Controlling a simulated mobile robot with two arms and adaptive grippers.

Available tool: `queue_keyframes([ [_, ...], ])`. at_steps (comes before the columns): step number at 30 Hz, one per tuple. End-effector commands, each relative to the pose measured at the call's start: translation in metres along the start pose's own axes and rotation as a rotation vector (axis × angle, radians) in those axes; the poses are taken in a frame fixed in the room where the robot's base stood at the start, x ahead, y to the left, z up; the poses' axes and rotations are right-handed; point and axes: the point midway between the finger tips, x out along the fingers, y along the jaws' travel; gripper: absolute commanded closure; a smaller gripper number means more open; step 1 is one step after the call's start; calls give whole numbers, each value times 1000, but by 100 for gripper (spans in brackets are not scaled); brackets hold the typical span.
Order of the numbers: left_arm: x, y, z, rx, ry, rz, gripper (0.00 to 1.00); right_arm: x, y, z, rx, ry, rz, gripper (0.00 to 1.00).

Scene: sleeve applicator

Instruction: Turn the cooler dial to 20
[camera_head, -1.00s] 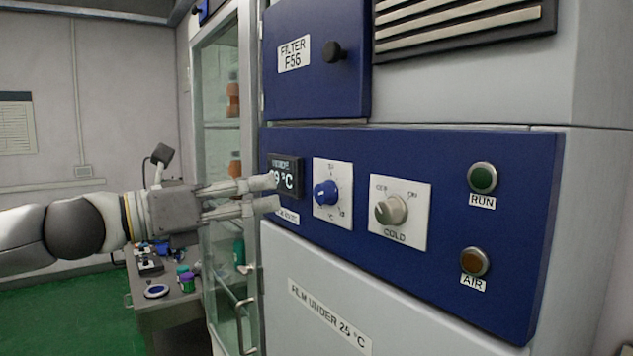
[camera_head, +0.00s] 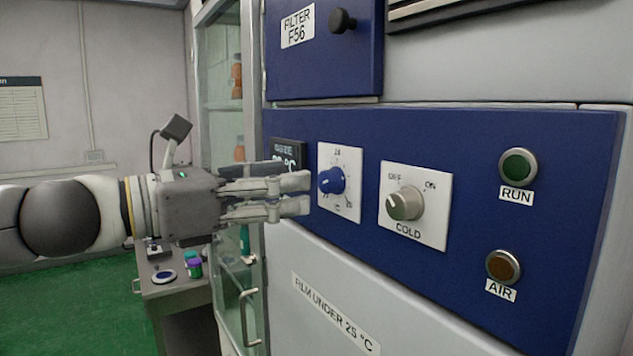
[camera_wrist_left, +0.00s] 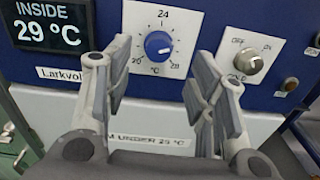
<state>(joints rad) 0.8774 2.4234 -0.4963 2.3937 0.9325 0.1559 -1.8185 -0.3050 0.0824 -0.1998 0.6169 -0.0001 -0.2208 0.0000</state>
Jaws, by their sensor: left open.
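The cooler dial is a blue knob (camera_head: 332,180) on a white plate (camera_head: 351,207) on the blue panel. In the left wrist view the blue knob (camera_wrist_left: 158,45) has scale marks 20 at lower left, 24 at top and 28 at lower right. Its white pointer mark seems to face right or lower right. My left gripper (camera_head: 306,193) is open and empty, with its fingertips just left of the knob and apart from it. In the wrist view the fingers (camera_wrist_left: 160,65) straddle the space below the knob. My right gripper is not seen.
A display (camera_wrist_left: 47,25) reads INSIDE 29 °C. A grey COLD knob (camera_head: 404,203) sits right of the dial, with RUN (camera_head: 518,167) and AIR (camera_head: 503,266) buttons further right. A glass cabinet (camera_head: 254,300) and a side table (camera_head: 180,289) stand left.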

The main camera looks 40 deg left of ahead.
Motion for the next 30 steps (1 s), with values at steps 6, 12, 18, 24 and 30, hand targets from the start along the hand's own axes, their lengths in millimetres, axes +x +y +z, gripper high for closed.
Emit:
queue_keyframes([
  [6,25,-1,0,-3,1,-6,49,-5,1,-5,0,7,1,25],
  [12,44,-1,0,-2,2,-5,49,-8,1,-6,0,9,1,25],
  [18,55,0,0,-1,1,-3,49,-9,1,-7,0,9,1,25],
  [24,59,0,0,-1,1,1,49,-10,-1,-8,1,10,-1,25],
  [30,59,0,0,0,1,1,49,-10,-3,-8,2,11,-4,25],
])
